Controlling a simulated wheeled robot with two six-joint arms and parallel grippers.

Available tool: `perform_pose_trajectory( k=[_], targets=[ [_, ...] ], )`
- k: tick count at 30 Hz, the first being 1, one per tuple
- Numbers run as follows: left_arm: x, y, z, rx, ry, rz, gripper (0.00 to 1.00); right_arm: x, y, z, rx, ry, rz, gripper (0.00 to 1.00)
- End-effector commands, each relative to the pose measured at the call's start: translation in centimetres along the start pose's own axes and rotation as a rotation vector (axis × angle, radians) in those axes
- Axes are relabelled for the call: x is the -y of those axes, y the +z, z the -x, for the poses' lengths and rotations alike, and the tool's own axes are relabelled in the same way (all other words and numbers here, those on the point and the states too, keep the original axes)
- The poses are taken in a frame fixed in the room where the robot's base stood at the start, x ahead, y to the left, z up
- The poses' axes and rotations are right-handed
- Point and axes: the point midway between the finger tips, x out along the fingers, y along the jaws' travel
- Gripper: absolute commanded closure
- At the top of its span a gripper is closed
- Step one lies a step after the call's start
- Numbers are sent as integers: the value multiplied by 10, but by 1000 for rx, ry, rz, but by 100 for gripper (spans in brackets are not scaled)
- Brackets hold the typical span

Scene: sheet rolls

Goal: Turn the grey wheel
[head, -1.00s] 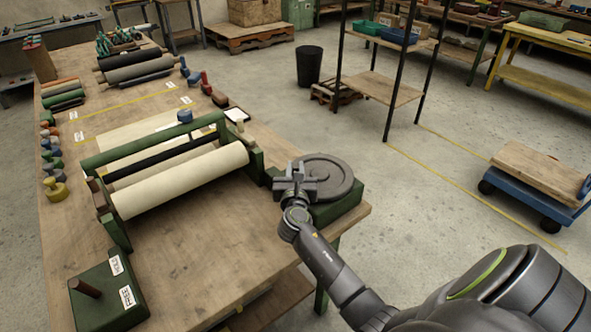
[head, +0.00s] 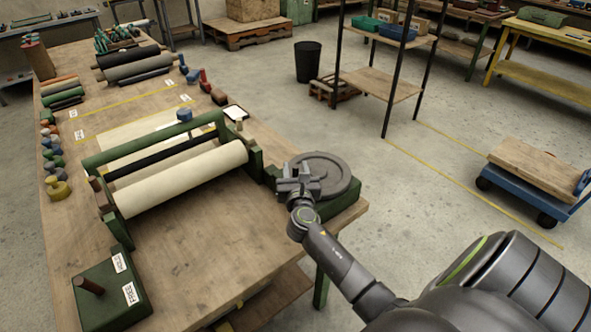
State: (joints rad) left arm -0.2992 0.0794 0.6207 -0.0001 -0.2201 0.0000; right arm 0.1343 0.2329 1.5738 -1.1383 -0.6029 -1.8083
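The grey wheel (head: 336,176) lies flat on a green block at the right end of the green roller frame (head: 133,150), near the bench's right corner. My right gripper (head: 298,176) is over the left, near part of the wheel and covers some of it. I cannot tell whether its fingers are apart or closed on a part of the wheel, or whether it touches the wheel. A cream roll (head: 185,178) and a black roller (head: 160,155) lie across the frame. My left gripper is not in view.
A green box (head: 115,298) with a brown peg and labels stands at the bench's near left. Small coloured knobs (head: 57,188) line the left edge. Dark rolls (head: 135,72) lie at the back. The bench wood (head: 200,245) before the frame is clear.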

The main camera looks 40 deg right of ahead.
Motion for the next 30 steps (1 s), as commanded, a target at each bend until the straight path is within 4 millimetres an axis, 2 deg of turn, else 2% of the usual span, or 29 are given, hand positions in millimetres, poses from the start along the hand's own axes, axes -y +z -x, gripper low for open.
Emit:
perform_pose_trajectory(
  k=[5, 8, 11, 24, 30],
  targets=[
    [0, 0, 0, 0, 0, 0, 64, 0, 0, 5, 0, 1, -1, 63],
    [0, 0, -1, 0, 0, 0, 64, 0, -1, 15, -1, 1, -1, 63],
    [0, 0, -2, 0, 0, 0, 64, 0, -1, 32, -1, 0, -3, 63],
    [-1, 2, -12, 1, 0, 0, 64, 0, -3, 132, -4, -1, -6, 63],
    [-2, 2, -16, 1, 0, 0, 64, 0, -2, 161, -3, -1, -3, 63]
  ],
)
